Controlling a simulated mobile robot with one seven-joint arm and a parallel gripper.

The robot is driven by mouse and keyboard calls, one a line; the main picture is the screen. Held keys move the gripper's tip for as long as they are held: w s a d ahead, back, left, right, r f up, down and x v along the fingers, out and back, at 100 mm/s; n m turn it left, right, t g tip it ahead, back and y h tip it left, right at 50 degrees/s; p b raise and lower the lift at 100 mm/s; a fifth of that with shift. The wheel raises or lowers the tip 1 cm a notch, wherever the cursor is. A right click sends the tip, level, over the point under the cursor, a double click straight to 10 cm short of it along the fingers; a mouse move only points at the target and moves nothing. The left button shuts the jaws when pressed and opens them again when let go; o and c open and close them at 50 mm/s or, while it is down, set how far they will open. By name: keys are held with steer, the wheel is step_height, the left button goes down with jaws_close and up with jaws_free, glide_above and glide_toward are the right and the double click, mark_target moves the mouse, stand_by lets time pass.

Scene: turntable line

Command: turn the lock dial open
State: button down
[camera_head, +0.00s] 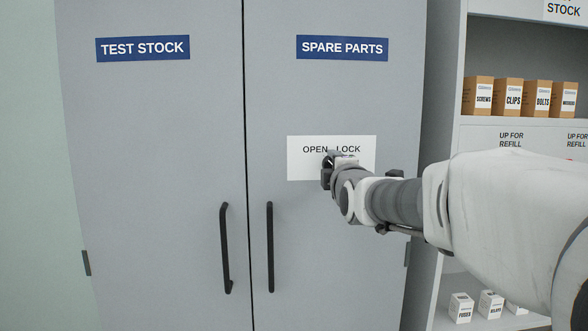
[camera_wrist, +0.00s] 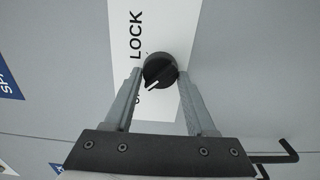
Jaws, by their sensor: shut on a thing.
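The lock dial (camera_wrist: 160,68) is a round black knob on a white plate (camera_wrist: 169,21) lettered OPEN and LOCK. My gripper (camera_wrist: 161,74) is shut on the dial, one finger on each side. In the wrist view the plate appears turned on its side, with LOCK at the top and OPEN mostly hidden below. The dial's white mark points to the lower left, toward the OPEN side. In the head view the plate (camera_head: 300,170) is on the right cabinet door (camera_head: 330,95), and my gripper (camera_head: 336,165) hides most of the dial.
Two black door handles (camera_head: 226,248) (camera_head: 270,247) stand below and left of the plate. Both cabinet doors are shut. An open shelf (camera_head: 480,133) to the right holds small labelled boxes (camera_head: 514,98). My arm reaches across in front of it.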

steer(key=shift+c, duration=1.2)
jaws_free()
steer(key=s+p, duration=0.1)
steer(key=s, duration=1.6)
steer(key=shift+s, duration=0.2)
steer(key=shift+f, duration=0.1)
